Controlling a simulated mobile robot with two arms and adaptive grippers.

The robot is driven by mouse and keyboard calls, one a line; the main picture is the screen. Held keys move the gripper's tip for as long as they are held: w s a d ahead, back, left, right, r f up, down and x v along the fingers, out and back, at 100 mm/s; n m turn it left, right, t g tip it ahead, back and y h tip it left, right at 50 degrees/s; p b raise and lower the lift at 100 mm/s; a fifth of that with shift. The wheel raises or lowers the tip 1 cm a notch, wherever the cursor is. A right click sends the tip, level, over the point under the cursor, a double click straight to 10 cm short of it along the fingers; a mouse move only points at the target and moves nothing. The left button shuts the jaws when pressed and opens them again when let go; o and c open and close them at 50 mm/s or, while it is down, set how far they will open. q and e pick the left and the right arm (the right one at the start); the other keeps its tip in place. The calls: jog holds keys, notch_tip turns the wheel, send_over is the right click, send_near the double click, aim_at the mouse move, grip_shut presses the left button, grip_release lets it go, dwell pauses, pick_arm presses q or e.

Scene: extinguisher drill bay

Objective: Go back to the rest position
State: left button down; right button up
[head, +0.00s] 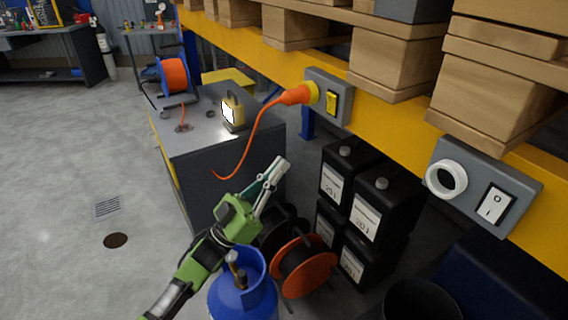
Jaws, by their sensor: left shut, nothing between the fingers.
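My left gripper (270,178) is shut and empty, with its green arm coming in from the lower left. It is in the air in front of the dark grey cabinet (225,165), above the blue gas cylinder (243,295) and apart from the wall sockets. An orange plug (296,95) sits in the yellow socket on the yellow beam. Its orange cable (250,145) hangs in a curve down to the left, with its lower end free in front of the cabinet. My right gripper is not in view.
A lit work lamp (233,111) and an orange cable reel (174,76) stand on the cabinet. Black canisters (385,207) and an orange-black reel (305,267) are below the beam. A white socket (446,179) with a switch (493,204) is at right. The left floor is clear.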

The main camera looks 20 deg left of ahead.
pick_arm(q)
jog(key=w+a+f+n+y, duration=0.1)
jog(key=w+f+n+y, duration=0.15)
jog(key=f, duration=0.45)
jog(key=w+a+f+n+y, duration=0.1)
jog(key=f+y, duration=0.3)
jog(key=f, duration=0.2)
jog(key=w+a+f+n+y, duration=0.1)
jog(key=f+n+y, duration=0.15)
jog(key=f, duration=0.45)
jog(key=s+a+f+n+g+y, duration=0.1)
jog(key=s+f+g+y, duration=0.2)
jog(key=f, duration=0.9)
jog(key=s+a+f+g+y, duration=0.15)
jog(key=s+f+g, duration=0.25)
jog(key=f, duration=0.8)
jog(key=s+d+f+m+g+y, duration=0.15)
jog(key=s+f+g, duration=0.75)
jog(key=s+f, duration=1.75)
jog(key=s+d+f+g+y, duration=0.1)
jog(key=s+g, duration=0.3)
jog(key=s, duration=1.3)
jog(key=shift+d+f, duration=0.35)
jog(key=shift+f, duration=0.3)
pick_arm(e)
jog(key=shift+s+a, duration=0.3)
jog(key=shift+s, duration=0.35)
pick_arm(q)
jog(key=shift+s+m, duration=0.1)
jog(key=shift+m, duration=0.15)
